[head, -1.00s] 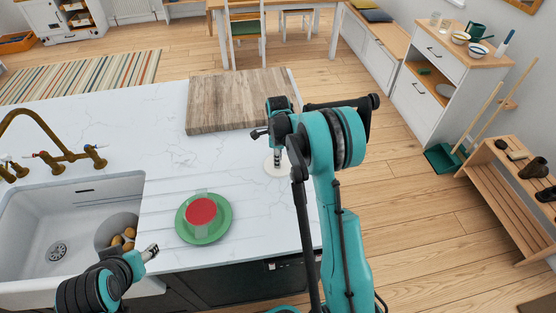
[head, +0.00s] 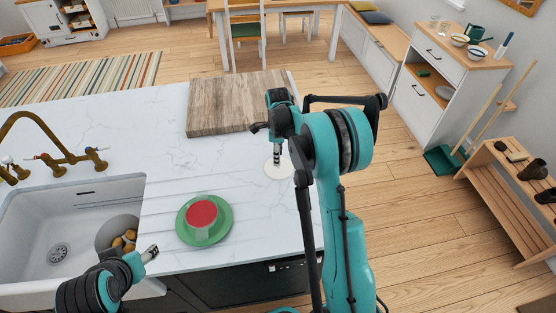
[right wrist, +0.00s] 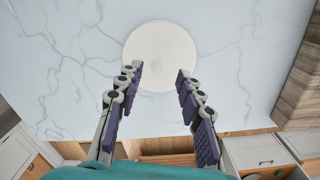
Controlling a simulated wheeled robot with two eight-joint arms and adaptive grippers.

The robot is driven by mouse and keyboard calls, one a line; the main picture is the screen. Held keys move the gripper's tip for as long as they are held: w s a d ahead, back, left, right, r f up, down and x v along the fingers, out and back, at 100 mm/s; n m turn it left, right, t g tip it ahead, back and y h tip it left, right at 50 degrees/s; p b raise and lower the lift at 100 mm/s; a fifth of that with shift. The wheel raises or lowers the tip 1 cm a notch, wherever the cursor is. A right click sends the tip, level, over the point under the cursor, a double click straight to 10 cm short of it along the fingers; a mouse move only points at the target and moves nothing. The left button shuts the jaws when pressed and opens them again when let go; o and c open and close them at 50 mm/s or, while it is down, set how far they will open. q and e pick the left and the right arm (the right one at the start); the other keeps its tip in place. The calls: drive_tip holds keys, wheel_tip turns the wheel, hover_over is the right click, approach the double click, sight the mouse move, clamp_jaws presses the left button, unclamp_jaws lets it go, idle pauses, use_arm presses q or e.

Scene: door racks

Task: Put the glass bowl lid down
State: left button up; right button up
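A pale round disc, apparently the glass bowl lid (head: 285,171), lies flat on the white marble counter under my right gripper (head: 277,160). In the right wrist view the lid (right wrist: 160,42) has a faint small round mark near its middle. My right gripper (right wrist: 158,72) is open there, its two fingers apart with nothing between them, pointing at the lid.
A wooden board (head: 225,105) lies at the back of the counter. A white sink (head: 25,220) with a brass tap (head: 68,157) is at the left, a grey bowl of brown items (head: 118,232) inside. The counter's right edge is close to the lid.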

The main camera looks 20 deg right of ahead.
drive_tip(key=s+a+r+n+t+p, duration=0.1)
drive_tip(key=s+a+r+n, duration=0.15)
drive_tip(key=r, duration=0.45)
drive_tip(key=s+a+r+n+t, duration=0.1)
drive_tip(key=s+r+n, duration=0.2)
drive_tip(key=r, duration=0.4)
drive_tip(key=s+a+r+n+t, duration=0.1)
drive_tip(key=s+a+n, duration=0.3)
drive_tip(key=s+n, duration=0.5)
drive_tip(key=s+a+n+t, duration=0.4)
drive_tip(key=s+n, duration=0.6)
drive_tip(key=s, duration=0.1)
drive_tip(key=shift+s+r, duration=0.3)
drive_tip(key=shift+r, duration=0.1)
wheel_tip(320, 180, down, 12)
drive_tip(key=b, duration=1.1)
drive_tip(key=shift+b, duration=0.35)
drive_tip(key=shift+r, duration=0.1)
